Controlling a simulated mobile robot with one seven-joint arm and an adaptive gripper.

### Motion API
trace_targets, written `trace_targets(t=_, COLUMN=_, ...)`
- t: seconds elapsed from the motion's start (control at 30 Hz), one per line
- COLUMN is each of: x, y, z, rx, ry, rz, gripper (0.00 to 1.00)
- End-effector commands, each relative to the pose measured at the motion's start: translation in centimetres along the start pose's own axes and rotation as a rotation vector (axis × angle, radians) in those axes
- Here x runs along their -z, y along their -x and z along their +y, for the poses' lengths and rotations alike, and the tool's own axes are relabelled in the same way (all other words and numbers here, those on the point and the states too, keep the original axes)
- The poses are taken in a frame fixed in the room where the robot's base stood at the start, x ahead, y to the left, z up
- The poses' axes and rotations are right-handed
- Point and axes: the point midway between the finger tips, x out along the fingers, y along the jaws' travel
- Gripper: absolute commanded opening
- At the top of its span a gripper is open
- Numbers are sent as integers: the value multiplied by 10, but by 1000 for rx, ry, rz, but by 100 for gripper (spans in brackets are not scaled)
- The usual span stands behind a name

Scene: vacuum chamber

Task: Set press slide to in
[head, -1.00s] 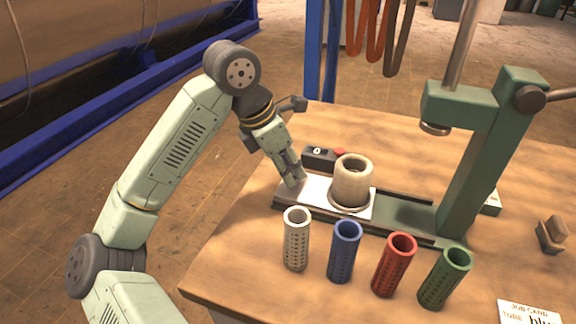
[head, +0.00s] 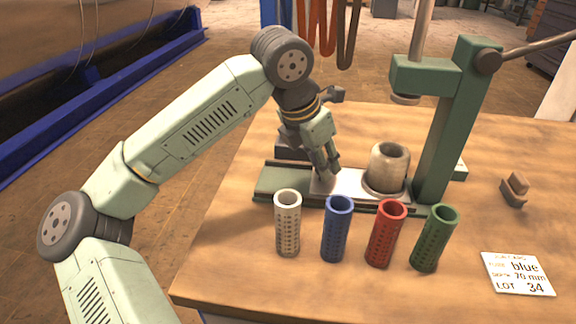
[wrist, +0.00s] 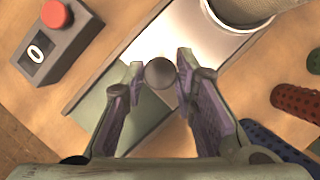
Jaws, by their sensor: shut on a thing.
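The press slide is a pale metal plate (head: 350,181) on the green rail of the green press (head: 447,120). It sits at the rail's right part, close to the press column, and bears a beige hollow cylinder (head: 388,165) roughly below the ram (head: 405,98). My gripper (head: 328,172) is at the slide's left end. The knob is hidden by the fingers in the head view.
White (head: 288,225), blue (head: 337,230), red (head: 385,235) and green (head: 434,240) perforated tubes stand in front of the rail. A box with a red button (wrist: 55,14) is behind it. A job card (head: 517,273) lies front right, a small brown block (head: 515,189) farther back.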

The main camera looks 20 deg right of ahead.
Motion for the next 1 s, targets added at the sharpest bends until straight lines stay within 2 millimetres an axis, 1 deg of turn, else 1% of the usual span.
trace_targets(t=0.1, x=-5, y=-1, z=-4, rx=-2, ry=2, rz=-2, gripper=0)
trace_targets(t=0.37, x=-6, y=-1, z=-6, rx=2, ry=0, rz=-4, gripper=0)
trace_targets(t=0.4, x=-6, y=-1, z=-6, rx=2, ry=0, rz=-4, gripper=28)
trace_targets(t=0.67, x=-5, y=-2, z=-5, rx=1, ry=1, rz=-1, gripper=45)
trace_targets(t=1.0, x=-4, y=1, z=-4, rx=-1, ry=3, rz=1, gripper=45)
